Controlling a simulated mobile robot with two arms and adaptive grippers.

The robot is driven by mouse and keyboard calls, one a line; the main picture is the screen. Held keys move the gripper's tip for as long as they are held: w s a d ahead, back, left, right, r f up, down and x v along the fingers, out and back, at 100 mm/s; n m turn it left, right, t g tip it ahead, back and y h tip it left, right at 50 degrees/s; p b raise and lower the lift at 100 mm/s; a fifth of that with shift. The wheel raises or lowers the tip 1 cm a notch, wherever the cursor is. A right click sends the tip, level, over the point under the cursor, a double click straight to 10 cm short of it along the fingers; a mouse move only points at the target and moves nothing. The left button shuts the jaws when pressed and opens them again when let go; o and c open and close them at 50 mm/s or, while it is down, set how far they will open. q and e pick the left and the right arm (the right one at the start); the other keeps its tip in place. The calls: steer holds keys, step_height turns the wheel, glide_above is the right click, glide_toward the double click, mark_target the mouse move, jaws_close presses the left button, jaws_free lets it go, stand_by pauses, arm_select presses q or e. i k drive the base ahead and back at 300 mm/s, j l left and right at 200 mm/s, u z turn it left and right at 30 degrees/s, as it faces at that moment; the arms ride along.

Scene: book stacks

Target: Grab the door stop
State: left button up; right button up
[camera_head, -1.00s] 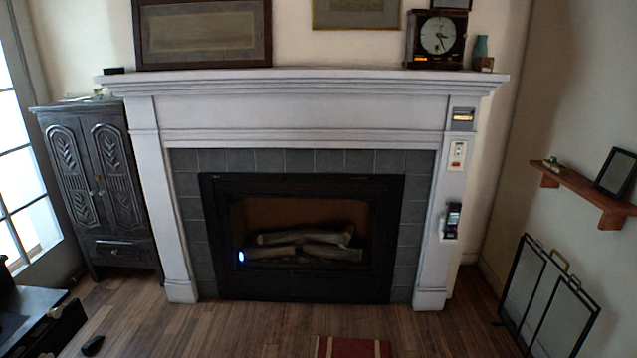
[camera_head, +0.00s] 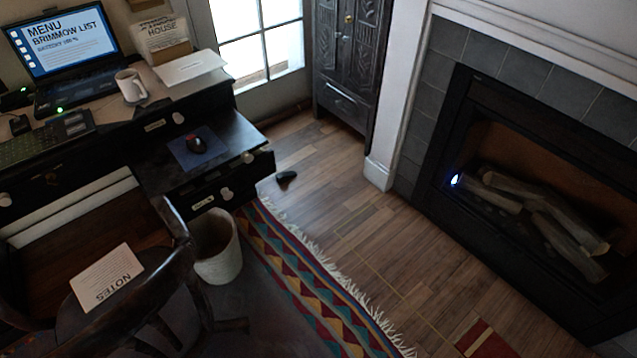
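A small dark object that looks like the door stop (camera_head: 286,177) lies on the wood floor. It is just right of the desk's open drawer and short of the glazed door. It is small and dark, so its exact shape is hard to tell. Neither of my grippers shows in the head view.
A desk (camera_head: 190,140) with a laptop (camera_head: 65,55) and mug (camera_head: 131,86) stands at left. A chair (camera_head: 150,270), a waste bin (camera_head: 216,248) and a fringed rug (camera_head: 310,290) lie in front. A cabinet (camera_head: 345,70) and fireplace (camera_head: 540,190) stand beyond. Bare floor (camera_head: 350,215) lies between.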

mark_target(284, 177)
steer(key=i+l+u, duration=0.15)
steer(key=i+u, duration=0.2)
steer(key=i+l+u, duration=0.15)
steer(key=u, duration=0.85)
steer(key=i+l+u, duration=0.15)
steer(key=l+u, duration=0.35)
steer(key=l, duration=0.35)
steer(key=l+u, duration=0.45)
steer(key=l, duration=0.4)
